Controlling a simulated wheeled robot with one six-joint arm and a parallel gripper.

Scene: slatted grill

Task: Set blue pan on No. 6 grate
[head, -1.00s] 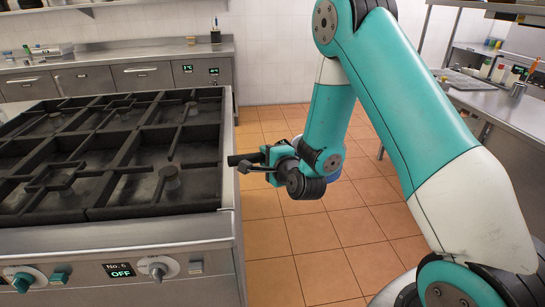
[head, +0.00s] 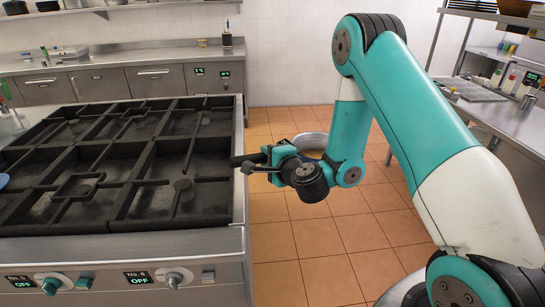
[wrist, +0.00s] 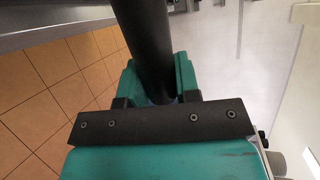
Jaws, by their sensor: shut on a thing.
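My gripper (head: 272,165) is shut on the black handle (head: 242,160) of a pan, just right of the grill's right edge. The handle (wrist: 147,40) also runs up through the wrist view, between the jaws. The pan (head: 312,138) shows as a round grey metal rim behind my wrist, over the floor; my arm hides most of it and its blue outside is not clear now. The No. 6 grate (head: 190,221) is the black front right grate, bare, above the label "No. 6" (head: 136,275) reading OFF.
Other black grates (head: 60,190) fill the grill to the left and behind. A blue object (head: 3,181) shows at the left picture edge, on the grill. A steel counter (head: 150,62) runs along the back wall; another (head: 505,115) stands right. Tiled floor lies open between.

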